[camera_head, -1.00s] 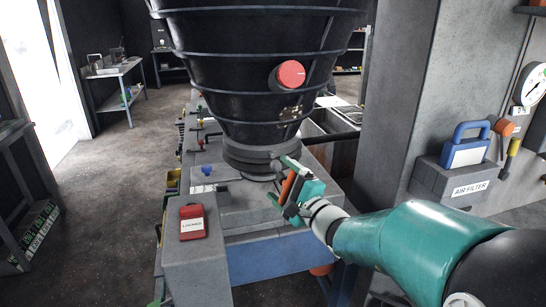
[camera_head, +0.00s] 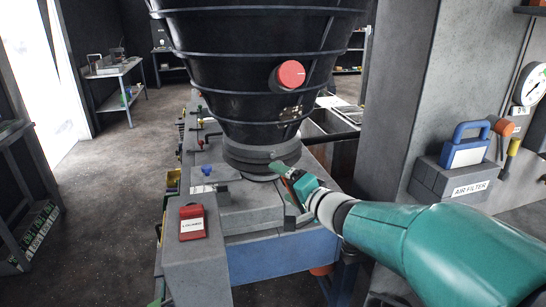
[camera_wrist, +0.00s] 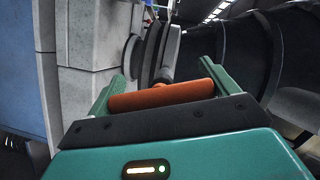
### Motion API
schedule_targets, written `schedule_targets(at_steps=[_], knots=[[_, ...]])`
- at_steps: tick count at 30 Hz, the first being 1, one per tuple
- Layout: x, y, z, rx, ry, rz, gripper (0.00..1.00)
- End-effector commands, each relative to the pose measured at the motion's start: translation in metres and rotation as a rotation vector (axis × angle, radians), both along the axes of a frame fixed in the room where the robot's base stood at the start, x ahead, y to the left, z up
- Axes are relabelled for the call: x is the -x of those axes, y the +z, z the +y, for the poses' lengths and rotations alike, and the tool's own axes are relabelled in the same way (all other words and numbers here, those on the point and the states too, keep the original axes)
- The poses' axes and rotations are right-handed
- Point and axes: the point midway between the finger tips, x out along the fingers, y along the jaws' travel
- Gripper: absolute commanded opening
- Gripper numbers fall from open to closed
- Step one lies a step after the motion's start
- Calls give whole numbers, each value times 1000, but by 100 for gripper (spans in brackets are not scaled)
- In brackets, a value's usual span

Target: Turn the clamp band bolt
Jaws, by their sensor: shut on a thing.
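My gripper (camera_head: 285,182) is at the lower right of the black hopper, beside the dark clamp band (camera_head: 250,158) around its base. In the wrist view, its two green fingers (camera_wrist: 163,92) are shut on an orange handle (camera_wrist: 160,95) lying crosswise between them. A grey shaft (camera_wrist: 171,52) shows just beyond the handle, beside dark round bands. In the head view, the handle is mostly hidden by my gripper. The clamp band bolt itself cannot be made out clearly.
The black hopper (camera_head: 235,65) with a red round knob (camera_head: 290,74) stands above the grey machine. A red tagged box (camera_head: 193,222) sits at the front left.

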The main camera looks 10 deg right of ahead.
Motion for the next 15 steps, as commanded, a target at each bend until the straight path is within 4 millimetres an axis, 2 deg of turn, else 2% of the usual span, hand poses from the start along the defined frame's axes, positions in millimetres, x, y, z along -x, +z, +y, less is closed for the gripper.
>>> schedule_targets(at_steps=[15], knots=[[-36, 0, 6, -1, 0, 0, 62]])
